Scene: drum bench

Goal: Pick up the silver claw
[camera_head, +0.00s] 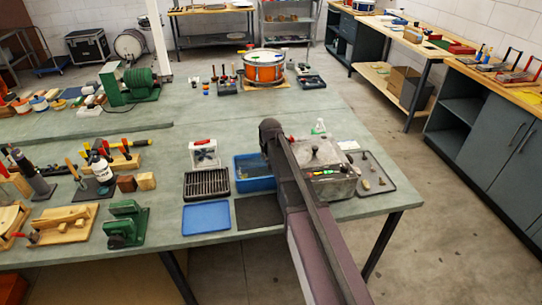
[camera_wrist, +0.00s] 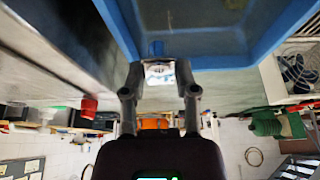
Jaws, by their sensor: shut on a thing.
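In the wrist view my gripper (camera_wrist: 160,74) has its two fingers on either side of a small bright silver piece, which looks like the silver claw (camera_wrist: 159,66). It is shut on this piece; the piece's full shape is hard to make out. The rim of a blue bin (camera_wrist: 262,57) is close beyond the fingertips. In the head view the blue bin (camera_head: 243,184) stands on the bench, and my arm covers its right part. The gripper and the claw are hidden behind my arm there.
A grey metal box (camera_head: 322,160) with small items on its lid stands right of my arm. A dark slotted rack (camera_head: 207,184) and a blue mat (camera_head: 206,217) lie left of the bin. A dark tray (camera_head: 373,177) with small parts is near the bench's right edge.

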